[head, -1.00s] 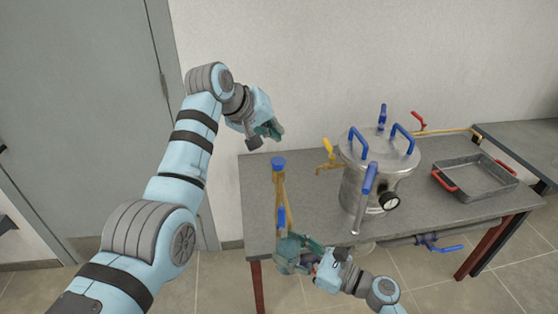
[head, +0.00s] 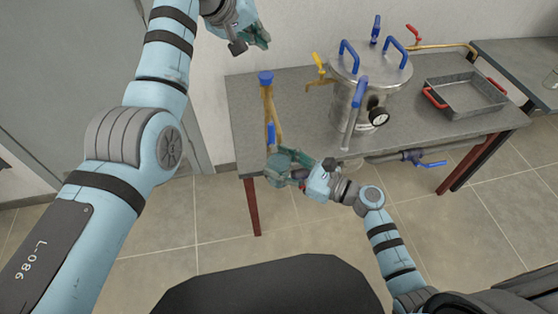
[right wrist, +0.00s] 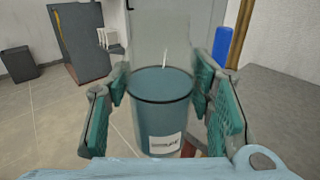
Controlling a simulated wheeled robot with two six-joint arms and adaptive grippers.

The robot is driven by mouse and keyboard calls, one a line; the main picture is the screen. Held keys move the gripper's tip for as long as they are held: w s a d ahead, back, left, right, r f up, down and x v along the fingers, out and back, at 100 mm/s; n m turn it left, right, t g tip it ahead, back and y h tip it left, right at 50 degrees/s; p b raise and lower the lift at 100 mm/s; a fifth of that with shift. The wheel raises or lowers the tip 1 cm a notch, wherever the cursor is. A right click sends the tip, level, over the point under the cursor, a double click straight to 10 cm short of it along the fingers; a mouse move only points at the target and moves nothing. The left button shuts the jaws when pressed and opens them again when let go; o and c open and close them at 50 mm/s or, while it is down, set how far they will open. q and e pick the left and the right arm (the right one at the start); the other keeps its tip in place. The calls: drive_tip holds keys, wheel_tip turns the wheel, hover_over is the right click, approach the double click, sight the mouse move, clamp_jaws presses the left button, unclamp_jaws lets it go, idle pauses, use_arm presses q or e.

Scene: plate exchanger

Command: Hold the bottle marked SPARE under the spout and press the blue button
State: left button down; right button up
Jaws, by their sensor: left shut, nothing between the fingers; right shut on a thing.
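My right gripper (head: 279,162) is shut on a bottle at the table's front left edge. In the right wrist view the bottle (right wrist: 160,108) is a blue-teal, cup-like vessel between the finger pads, roughly upright. Its white label (right wrist: 165,143) is too blurred to read. A brass pipe (head: 268,105) stands above the gripper, with a round blue button (head: 265,78) on top and a blue piece (head: 271,134) lower down, perhaps the spout. The blue piece also shows right of the bottle in the right wrist view (right wrist: 222,46). My left gripper (head: 262,38) is shut and empty, above and behind the button.
A steel vessel (head: 367,85) with blue handles and a gauge stands on the grey table (head: 420,133). A yellow-handled tap (head: 319,66) is at its left. A red-handled tray (head: 465,98) sits right. A blue-handled valve (head: 420,158) hangs under the front edge.

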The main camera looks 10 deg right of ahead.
drive_tip(key=s+p, duration=0.1)
drive_tip(key=s, duration=0.9)
